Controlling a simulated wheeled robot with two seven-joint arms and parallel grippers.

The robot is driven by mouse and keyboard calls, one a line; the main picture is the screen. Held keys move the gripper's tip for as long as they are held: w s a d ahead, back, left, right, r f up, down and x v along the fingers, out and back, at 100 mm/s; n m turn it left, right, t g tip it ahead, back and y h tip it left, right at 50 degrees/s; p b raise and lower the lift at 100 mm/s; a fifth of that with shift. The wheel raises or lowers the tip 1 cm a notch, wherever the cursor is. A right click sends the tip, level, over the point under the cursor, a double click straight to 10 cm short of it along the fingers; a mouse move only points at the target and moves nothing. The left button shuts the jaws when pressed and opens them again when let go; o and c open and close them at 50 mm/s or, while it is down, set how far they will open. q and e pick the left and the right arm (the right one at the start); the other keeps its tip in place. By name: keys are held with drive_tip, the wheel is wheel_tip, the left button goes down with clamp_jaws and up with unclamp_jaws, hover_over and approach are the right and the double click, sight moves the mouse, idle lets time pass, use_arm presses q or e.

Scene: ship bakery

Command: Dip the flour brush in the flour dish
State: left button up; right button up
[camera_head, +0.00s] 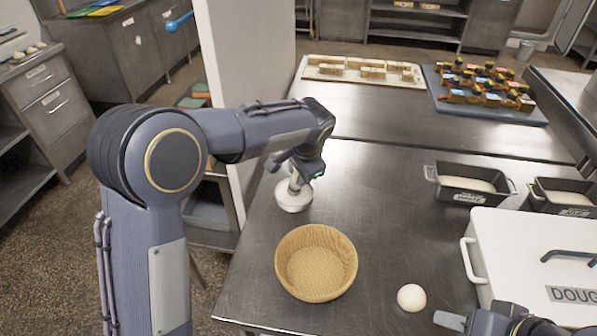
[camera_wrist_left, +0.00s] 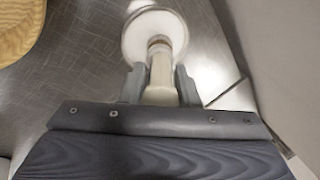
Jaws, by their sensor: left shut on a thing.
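My left gripper (camera_head: 297,178) is shut on the pale handle of the flour brush (camera_wrist_left: 161,75) near the table's left edge. The handle points down toward the round white flour dish (camera_head: 294,197), which also shows in the left wrist view (camera_wrist_left: 135,40). The brush's lower end overlaps the dish in both views. I cannot tell whether the bristles touch the flour. My right gripper (camera_head: 452,320) is partly in view at the lower right, and its jaw state is unclear.
A woven basket (camera_head: 347,262) stands in front of the dish, with a ball of dough (camera_head: 411,298) to its right. A white dough box (camera_head: 510,240) and loaf tins (camera_head: 430,175) are at the right. A white partition (camera_head: 250,60) rises close behind the left arm.

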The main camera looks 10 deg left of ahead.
use_arm(q)
drive_tip(key=shift+r+p, duration=2.9)
drive_tip(key=shift+r, duration=0.6)
drive_tip(key=shift+f, duration=0.1)
